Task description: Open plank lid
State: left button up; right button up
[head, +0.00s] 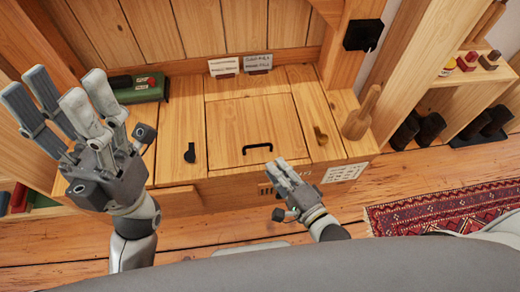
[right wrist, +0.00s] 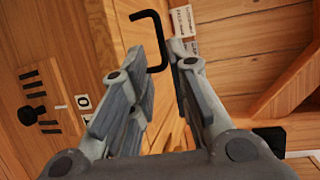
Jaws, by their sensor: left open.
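The plank lid (head: 230,115) is a pale wooden panel lying flat and closed in the top of a wooden bench chest (head: 220,190). A black bar handle (head: 257,147) stands near its front edge. My right gripper (head: 280,168) is just in front of the handle, its fingers pointing towards it. In the right wrist view the handle (right wrist: 152,38) shows at the fingertips (right wrist: 165,55), with a narrow gap between the fingers. I cannot tell whether they touch it. My left gripper (head: 58,90) is open and empty, raised over the chest's left side.
A green box (head: 140,88) lies at the chest's back left. A black latch (head: 190,153) and a brass-coloured one (head: 320,135) flank the lid. A wooden peg-like piece (head: 361,115) stands at the right. Two cards (head: 240,65) stand behind. A red rug (head: 440,212) lies right.

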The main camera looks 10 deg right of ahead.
aim_at(258, 146)
jog(key=b+x, duration=0.3)
jog(key=x, duration=0.6)
jog(key=shift+w+a+f, duration=0.1)
jog(key=shift+f, duration=0.05)
jog(key=shift+w+a+b, duration=0.25)
jog(key=shift+w+b, duration=0.1)
jog(key=shift+w, duration=0.3)
jog(key=shift+c, duration=0.4)
grip_shut()
